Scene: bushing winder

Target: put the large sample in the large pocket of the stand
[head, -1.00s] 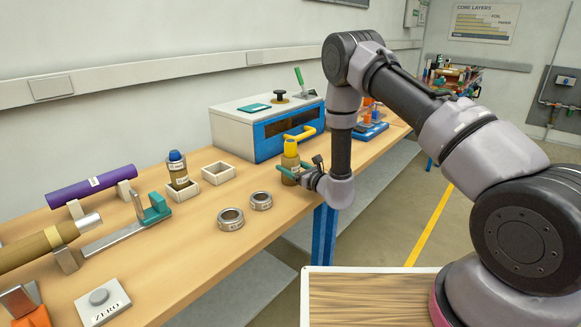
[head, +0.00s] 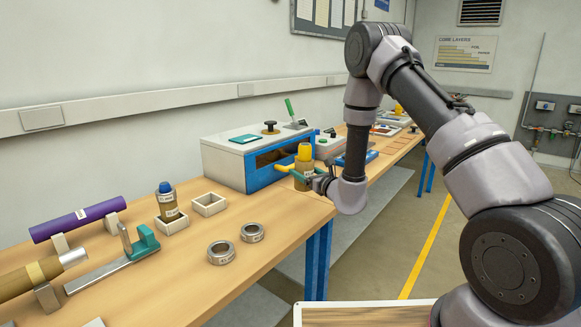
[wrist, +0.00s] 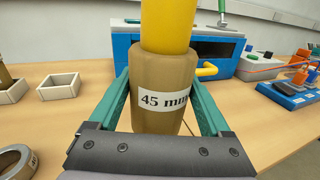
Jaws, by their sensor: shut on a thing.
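The large sample (head: 304,177) is a brown cylinder with a yellow top. In the wrist view its label (wrist: 163,100) reads 45 mm. My gripper (head: 303,181) is shut on its sides with teal fingers and holds it upright in front of the blue-and-white box. Whether its base clears the bench is hidden. A blue-topped brown sample (head: 167,203) stands in a pale square holder (head: 174,229). A similar holder (head: 209,205) beside it is empty and shows in the wrist view (wrist: 58,90). I cannot tell which object is the stand with the large pocket.
The blue-and-white box (head: 222,162) with its yellow handle (head: 285,167) is just behind the sample. Two metal rings (head: 221,253) lie near the bench's front edge. A blue tray (wrist: 292,97) with orange parts is to the right. Bare bench lies between rings and box.

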